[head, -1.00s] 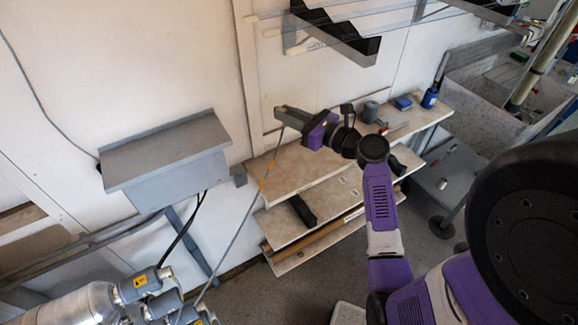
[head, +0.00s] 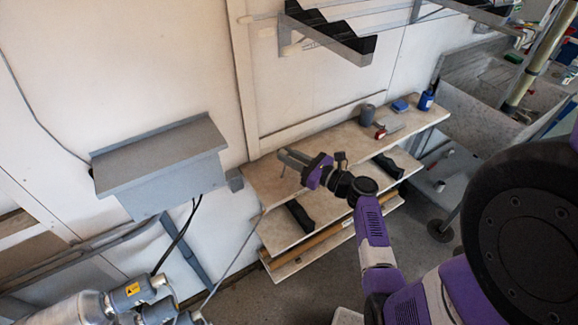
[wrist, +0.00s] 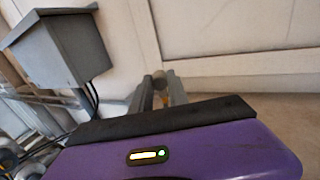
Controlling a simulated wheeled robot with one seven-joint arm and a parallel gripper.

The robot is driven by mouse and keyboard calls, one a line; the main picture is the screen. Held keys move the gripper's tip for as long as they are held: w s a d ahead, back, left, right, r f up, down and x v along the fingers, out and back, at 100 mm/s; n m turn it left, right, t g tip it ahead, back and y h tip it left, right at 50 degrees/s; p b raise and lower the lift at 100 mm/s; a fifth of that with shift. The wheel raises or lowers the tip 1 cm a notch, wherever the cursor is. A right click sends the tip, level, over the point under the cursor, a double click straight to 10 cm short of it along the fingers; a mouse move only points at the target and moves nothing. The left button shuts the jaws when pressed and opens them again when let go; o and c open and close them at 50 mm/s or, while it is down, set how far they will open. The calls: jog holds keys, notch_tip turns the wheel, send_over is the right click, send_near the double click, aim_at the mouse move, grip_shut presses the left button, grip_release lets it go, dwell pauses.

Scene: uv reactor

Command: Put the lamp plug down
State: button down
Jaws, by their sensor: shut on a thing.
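My gripper (head: 291,158) is over the left end of the upper shelf in the head view, close to its surface. It is shut on the lamp plug (wrist: 159,79), a small grey piece between the fingers in the wrist view. The fingers hide most of the plug. A thin grey cable (head: 234,262) runs from near the shelf's left end down toward the metal reactor (head: 75,309) at the lower left. I cannot tell whether the plug touches the shelf.
The upper shelf (head: 262,182) is bare at its left end. A grey cup (head: 368,113), a red item (head: 380,133) and blue items stand at its right. A black object (head: 301,216) lies on the shelf below. A grey wall box (head: 162,165) hangs at left.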

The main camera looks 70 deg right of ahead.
notch_tip(320, 180, down, 4)
jog(key=shift+r+b, duration=0.15)
jog(key=shift+b, duration=0.15)
